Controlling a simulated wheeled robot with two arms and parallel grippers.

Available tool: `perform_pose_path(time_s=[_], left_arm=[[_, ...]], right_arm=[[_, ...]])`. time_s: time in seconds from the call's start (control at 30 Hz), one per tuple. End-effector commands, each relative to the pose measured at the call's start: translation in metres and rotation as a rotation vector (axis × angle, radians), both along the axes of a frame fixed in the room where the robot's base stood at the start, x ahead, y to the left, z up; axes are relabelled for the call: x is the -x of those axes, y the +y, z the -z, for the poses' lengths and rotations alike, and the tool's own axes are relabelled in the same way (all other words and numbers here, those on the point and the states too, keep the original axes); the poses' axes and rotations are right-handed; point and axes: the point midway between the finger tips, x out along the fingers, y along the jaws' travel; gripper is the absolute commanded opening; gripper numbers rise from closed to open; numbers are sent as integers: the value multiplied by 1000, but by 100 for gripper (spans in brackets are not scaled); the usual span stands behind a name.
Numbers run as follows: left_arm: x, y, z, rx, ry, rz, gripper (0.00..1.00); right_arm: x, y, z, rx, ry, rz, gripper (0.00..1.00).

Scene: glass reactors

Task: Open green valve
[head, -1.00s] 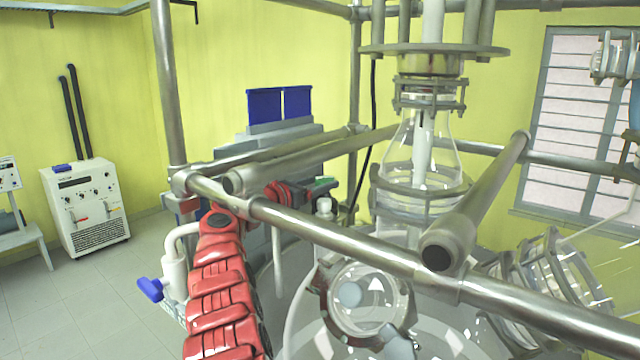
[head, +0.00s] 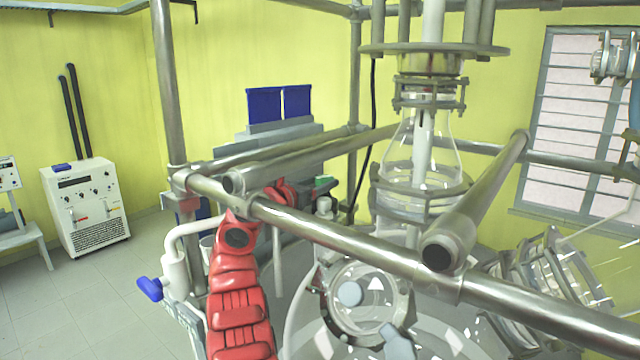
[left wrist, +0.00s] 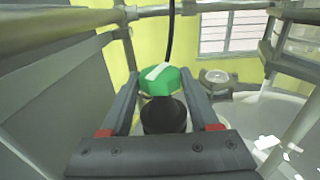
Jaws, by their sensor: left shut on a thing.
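The green valve handle (left wrist: 166,80) sits between the two fingers of my left gripper (left wrist: 162,88) in the left wrist view, with a white stripe across its top. The fingers are closed against its sides. A dark round part (left wrist: 164,115) lies between the fingers, nearer the gripper body. In the head view only a small piece of the green handle (head: 323,182) shows, behind the metal rail. My red left arm reaches up and passes behind that rail, so the fingers are mostly hidden there. My right gripper is in neither view.
Metal frame rails (head: 345,240) cross in front of my left arm. The glass reactor vessel (head: 420,180) and a round glass port (head: 365,300) stand to the right. A blue-handled valve (head: 150,289) on a white pipe is left of the arm. Floor is open at the left.

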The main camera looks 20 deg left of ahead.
Motion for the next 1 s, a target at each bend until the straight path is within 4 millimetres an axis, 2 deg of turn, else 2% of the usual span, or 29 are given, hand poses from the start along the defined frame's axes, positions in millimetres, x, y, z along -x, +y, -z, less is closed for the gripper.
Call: perform_pose_path(time_s=[0.53,1.0], left_arm=[[1,-10,1,-2,3,-274,6],[1,-11,0,4,3,-492,6]], right_arm=[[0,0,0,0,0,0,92],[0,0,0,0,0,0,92]])
